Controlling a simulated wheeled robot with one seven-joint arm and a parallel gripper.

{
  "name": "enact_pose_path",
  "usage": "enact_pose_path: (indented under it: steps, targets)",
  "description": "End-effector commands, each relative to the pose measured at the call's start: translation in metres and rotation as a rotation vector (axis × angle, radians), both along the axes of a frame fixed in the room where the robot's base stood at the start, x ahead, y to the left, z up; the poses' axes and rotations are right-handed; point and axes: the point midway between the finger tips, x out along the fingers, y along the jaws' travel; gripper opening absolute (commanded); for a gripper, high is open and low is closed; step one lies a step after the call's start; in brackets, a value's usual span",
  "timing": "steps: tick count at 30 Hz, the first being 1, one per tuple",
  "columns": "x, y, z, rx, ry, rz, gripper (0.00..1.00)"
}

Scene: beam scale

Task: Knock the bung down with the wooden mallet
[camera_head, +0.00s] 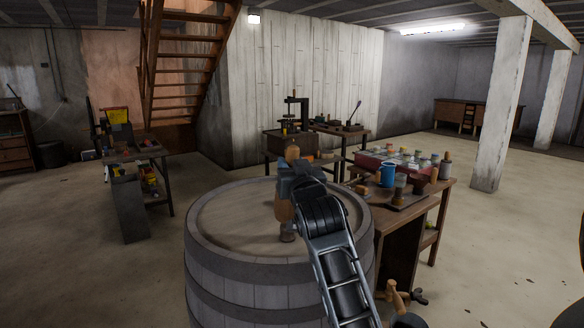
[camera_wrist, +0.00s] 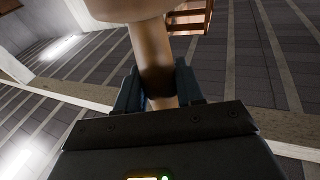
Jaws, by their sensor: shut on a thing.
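My gripper (camera_head: 296,178) is above the top of a grey wooden barrel (camera_head: 218,225) and is shut on the wooden mallet's handle. In the wrist view the brown handle (camera_wrist: 152,60) stands between the two dark fingers (camera_wrist: 158,92), and the pale mallet head (camera_wrist: 125,10) is cut off by the upper edge. In the head view a wooden part of the mallet (camera_head: 284,209) shows below my gripper, partly hidden by it. A small grey-brown stub, seemingly the bung (camera_head: 287,233), stands on the barrel top just under it. Whether mallet and bung touch, I cannot tell.
A workbench (camera_head: 408,215) with a blue mug (camera_head: 387,176), jars and a tray stands close right of the barrel. Another bench (camera_head: 150,150) stands at left, with wooden stairs (camera_head: 188,60) behind. A pillar (camera_head: 502,110) rises at right. Open floor lies left of the barrel.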

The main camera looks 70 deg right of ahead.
Motion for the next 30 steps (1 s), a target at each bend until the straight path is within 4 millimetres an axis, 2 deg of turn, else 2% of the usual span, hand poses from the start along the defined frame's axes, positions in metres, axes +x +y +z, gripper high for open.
enact_pose_path:
  steps: [30]
  targets:
    - [0.000, 0.000, 0.072, -0.003, -0.002, 0.001, 0.07]
